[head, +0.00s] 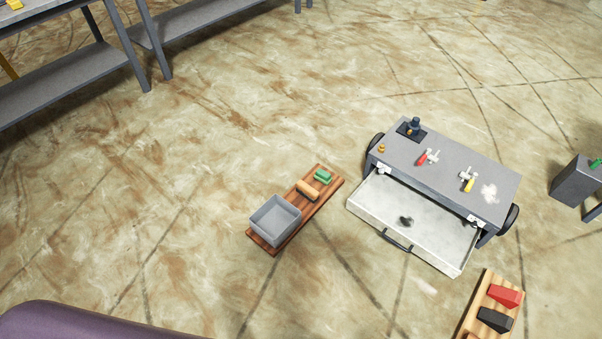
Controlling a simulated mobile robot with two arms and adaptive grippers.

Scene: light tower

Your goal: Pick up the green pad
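A small green pad (323,176) lies at the far right end of a brown wooden board (270,247) on the floor in the head view. Next to it on the board is a tan block (307,190). Another small green item (596,164) shows on a dark grey box at the right edge; I cannot tell what it is. Neither of my grippers shows in this view.
A grey open bin (276,220) stands on the board's near end. Right of it is a wheeled grey cart (445,165) with its drawer (440,240) pulled out. A second board (488,284) holds red and black blocks. Workbenches (60,85) stand upper left. Floor left of the board is clear.

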